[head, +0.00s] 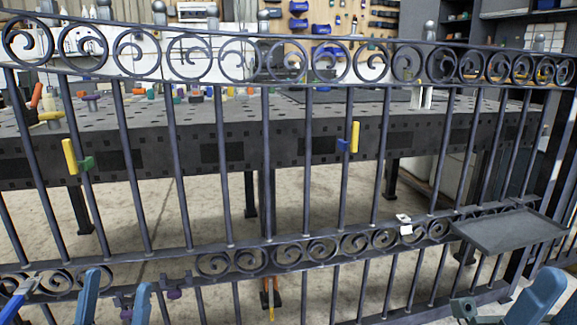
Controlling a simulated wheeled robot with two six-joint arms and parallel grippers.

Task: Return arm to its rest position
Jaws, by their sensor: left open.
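The dark iron scroll gate (225,127) stands upright across the whole head view, with a row of scrolls along its top and another along its lower rail. My left gripper (118,284) is at the bottom left, in front of the gate's lower part. Its two blue fingers stand apart with nothing seen held between them. The lower ends of the fingers are cut off by the picture's edge. A blue part of mine shows at the bottom right, but no right gripper fingers can be made out.
Yellow-handled clamps (70,156) (354,136) sit on gate bars. Purple-knobbed clamps (173,293) are near my left gripper. A small white piece (405,230) is at the lower rail. A grey tray (510,231) is at right. A perforated workbench (215,117) stands behind.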

